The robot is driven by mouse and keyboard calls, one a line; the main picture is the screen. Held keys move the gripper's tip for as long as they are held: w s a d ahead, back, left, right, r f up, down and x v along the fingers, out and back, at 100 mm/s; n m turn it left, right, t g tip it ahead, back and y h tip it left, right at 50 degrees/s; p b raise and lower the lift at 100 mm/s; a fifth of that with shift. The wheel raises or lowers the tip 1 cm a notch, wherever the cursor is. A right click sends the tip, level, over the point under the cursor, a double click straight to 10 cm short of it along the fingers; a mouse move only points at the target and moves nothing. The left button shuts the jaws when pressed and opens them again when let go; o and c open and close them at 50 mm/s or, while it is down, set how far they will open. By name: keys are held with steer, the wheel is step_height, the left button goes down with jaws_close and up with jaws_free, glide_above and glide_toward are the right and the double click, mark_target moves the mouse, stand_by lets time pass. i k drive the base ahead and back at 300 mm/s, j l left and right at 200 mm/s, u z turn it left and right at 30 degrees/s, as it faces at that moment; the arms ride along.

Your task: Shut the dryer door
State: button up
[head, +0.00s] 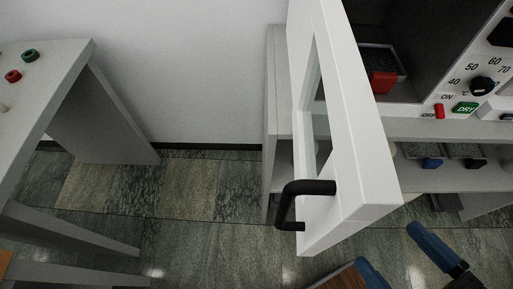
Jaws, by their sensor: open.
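The white dryer door (366,150) stands open, swung out toward me, with a glass window in it. Its black bar handle (290,205) is on the lower left of the door's outer face. The dryer (405,109) is at the right, with its dark chamber exposed and a dark tray with a red front (383,82) inside. My gripper (398,250) is at the bottom right, its two blue fingers apart with nothing seen between them. It is below and right of the door and appears apart from the door and handle.
A grey table (60,70) stands left. Floor between is clear.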

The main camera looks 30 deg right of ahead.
mark_target(358, 184)
steer(key=k+u, duration=0.15)
steer(key=u, duration=0.2)
steer(key=k+l+u, duration=0.1)
steer(key=u, duration=0.3)
steer(key=j+u, duration=0.15)
steer(key=u, duration=0.15)
steer(key=k+j+u, duration=0.1)
steer(key=u, duration=0.2)
steer(key=j, duration=0.1)
